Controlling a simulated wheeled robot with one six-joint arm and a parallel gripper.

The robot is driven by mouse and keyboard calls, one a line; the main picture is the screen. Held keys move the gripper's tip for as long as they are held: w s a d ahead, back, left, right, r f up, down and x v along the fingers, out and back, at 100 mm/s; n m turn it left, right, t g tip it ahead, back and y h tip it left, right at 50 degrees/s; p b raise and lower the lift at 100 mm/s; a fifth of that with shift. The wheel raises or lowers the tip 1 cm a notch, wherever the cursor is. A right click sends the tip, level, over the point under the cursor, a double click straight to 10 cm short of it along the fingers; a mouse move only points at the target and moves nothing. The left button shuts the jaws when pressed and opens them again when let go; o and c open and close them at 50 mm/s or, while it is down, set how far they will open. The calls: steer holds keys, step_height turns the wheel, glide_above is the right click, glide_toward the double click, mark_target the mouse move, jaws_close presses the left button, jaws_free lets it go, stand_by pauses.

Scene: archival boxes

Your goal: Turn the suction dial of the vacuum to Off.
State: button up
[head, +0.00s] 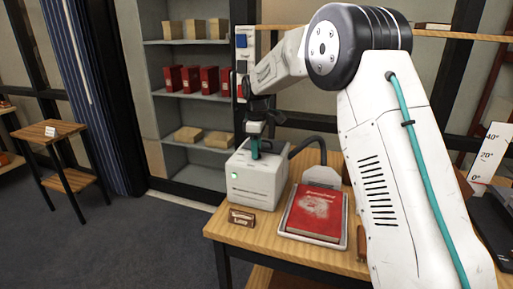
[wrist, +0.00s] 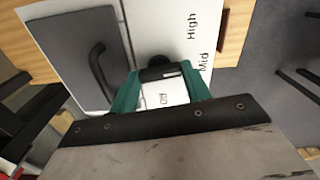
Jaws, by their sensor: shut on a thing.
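The vacuum (head: 252,185) is a white box with a green light and a dark hose, standing at the left end of the wooden table. My gripper (head: 256,153) reaches down to its top. In the wrist view, my gripper's teal fingers (wrist: 158,80) are shut on the black suction dial (wrist: 158,66), one on each side. The labels High, Mid and Off show on the white top; Off lies between the fingers, with Mid and High to the right. I cannot tell which label the dial points to. In the head view, the dial is hidden.
A red book (head: 316,211) lies in a tray (head: 318,240) right of the vacuum. A small brown sign (head: 241,217) stands in front of it. Shelves (head: 190,95) with boxes are behind. A side table (head: 50,133) stands at the left, with open floor between.

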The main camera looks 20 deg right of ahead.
steer(key=m, duration=0.4)
steer(key=shift+m, duration=0.4)
steer(key=m, duration=0.5)
steer(key=shift+r, duration=0.1)
steer(key=m, duration=0.9)
steer(key=shift+m, duration=0.3)
steer(key=o, duration=1)
